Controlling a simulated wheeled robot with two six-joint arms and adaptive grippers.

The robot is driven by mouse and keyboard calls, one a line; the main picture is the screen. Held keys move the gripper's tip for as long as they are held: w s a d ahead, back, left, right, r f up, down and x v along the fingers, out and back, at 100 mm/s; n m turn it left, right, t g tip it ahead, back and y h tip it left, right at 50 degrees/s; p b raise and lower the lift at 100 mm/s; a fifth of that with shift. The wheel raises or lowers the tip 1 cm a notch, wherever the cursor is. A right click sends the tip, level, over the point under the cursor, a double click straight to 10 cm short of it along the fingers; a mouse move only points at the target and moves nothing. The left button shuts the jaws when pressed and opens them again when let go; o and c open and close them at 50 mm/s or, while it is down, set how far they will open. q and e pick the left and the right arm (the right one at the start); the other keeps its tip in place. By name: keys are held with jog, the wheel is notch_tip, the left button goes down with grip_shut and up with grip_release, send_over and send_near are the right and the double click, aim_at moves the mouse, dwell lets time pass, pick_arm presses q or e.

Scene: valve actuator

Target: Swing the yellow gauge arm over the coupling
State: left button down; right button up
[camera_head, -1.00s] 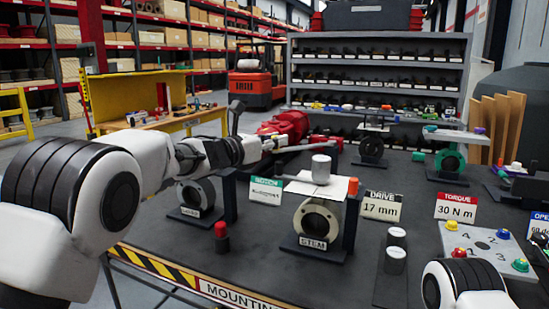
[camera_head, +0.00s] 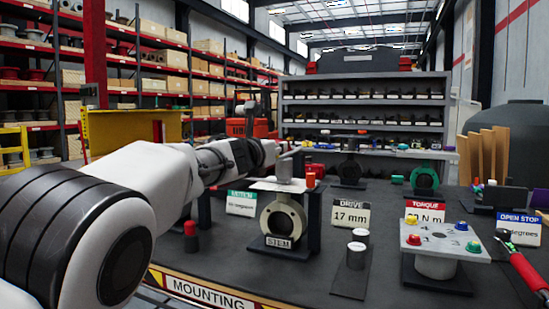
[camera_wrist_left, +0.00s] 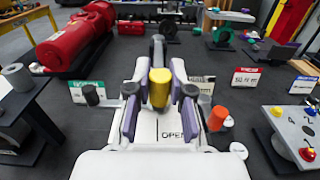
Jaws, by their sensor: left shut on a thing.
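My left gripper (camera_wrist_left: 158,100) has its purple-grey fingers shut on a yellow cylinder (camera_wrist_left: 160,88), which I take to be the grip of the gauge arm. It is above a white plate marked OPEN (camera_wrist_left: 175,130). In the head view my left gripper (camera_head: 291,152) is low over the white plate (camera_head: 262,186) on the STEM valve body (camera_head: 283,220). A grey upright cylinder (camera_head: 284,171) stands there by the gripper; I cannot tell if it is the coupling. The yellow grip is not clear in the head view. My right gripper is not in view.
A plate with coloured knobs (camera_head: 440,240) is to the right. Sign cards (camera_head: 351,215) stand behind. A large red part (camera_wrist_left: 75,40) lies left in the wrist view.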

pick_arm(q)
jog(key=shift+d+r+y, duration=0.1)
jog(key=shift+y, duration=0.2)
jog(key=c, duration=1.1)
grip_release()
jog(key=shift+o, duration=0.4)
jog(key=shift+d, duration=0.2)
jog(key=shift+a, duration=0.15)
jog(key=shift+s, duration=0.25)
jog(key=v, duration=1.1)
jog(key=shift+s, duration=0.2)
